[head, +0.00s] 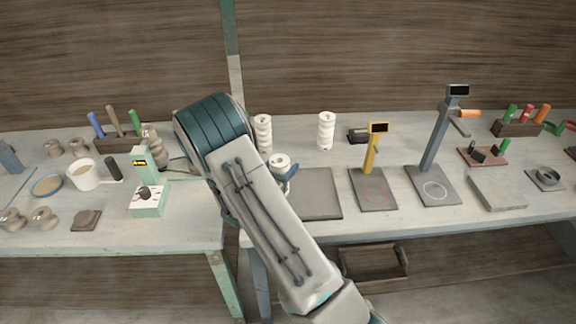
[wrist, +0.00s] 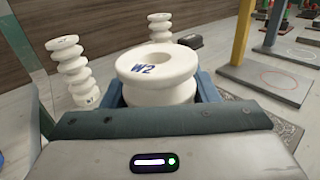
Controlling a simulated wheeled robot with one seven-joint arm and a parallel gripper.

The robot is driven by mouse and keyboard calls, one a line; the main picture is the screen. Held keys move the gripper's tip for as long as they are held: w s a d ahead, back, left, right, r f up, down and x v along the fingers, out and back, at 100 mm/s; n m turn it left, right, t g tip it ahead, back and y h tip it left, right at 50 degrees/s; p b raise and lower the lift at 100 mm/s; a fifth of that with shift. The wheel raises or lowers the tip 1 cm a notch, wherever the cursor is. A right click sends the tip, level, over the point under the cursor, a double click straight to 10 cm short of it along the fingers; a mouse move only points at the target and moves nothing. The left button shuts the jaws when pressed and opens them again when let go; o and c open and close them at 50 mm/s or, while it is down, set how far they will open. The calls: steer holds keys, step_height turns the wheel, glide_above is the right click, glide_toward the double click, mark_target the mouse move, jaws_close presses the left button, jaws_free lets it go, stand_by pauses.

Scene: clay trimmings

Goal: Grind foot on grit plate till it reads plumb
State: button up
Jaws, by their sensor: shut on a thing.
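A white ribbed insulator marked W2 (wrist: 158,68) is held upright between the blue fingers of my gripper (wrist: 160,97). In the head view its top (head: 280,160) shows just right of my arm, with my gripper (head: 284,174) around it. Its foot is hidden. A flat dark grey plate (head: 320,195), seemingly the grit plate, lies right beside it; a speckled edge (wrist: 285,124) shows in the wrist view. Whether the foot touches it I cannot tell. A yellow-post gauge (head: 370,152) with a red-ringed base stands right of the plate; its dark display is unreadable.
Two more white insulators (head: 263,133) (head: 326,131) stand behind. A black device (head: 358,136) lies near them. A taller grey-post gauge (head: 435,140) and a grey slab (head: 497,192) are farther right. A mint-green device (head: 148,198) and a cup (head: 85,176) are left.

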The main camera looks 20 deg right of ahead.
steer(key=shift+w+a, duration=0.15)
steer(key=shift+a, duration=0.45)
steer(key=shift+s+d+r, duration=0.1)
steer(key=shift+s+d, duration=0.1)
steer(key=shift+d, duration=0.55)
steer(key=shift+s+d, duration=0.15)
steer(key=shift+d, duration=0.6)
steer(key=shift+s+d+f+b, duration=0.1)
steer(key=shift+s+d+b, duration=0.2)
steer(key=shift+d, duration=0.6)
steer(key=shift+s+d+f+b, duration=0.1)
steer(key=shift+s+d+b, duration=0.2)
steer(key=shift+d, duration=0.6)
steer(key=shift+s+d+b, duration=0.2)
steer(key=shift+s+d, duration=0.1)
steer(key=shift+d, duration=0.6)
steer(key=shift+s+d+r, duration=0.1)
steer(key=shift+s+d, duration=0.05)
steer(key=shift+d, duration=0.45)
steer(key=shift+s+d, duration=0.15)
steer(key=shift+d, duration=0.45)
steer(key=shift+w+r+p, duration=0.1)
steer(key=shift+r+p, duration=1.5)
steer(key=shift+r, duration=0.95)
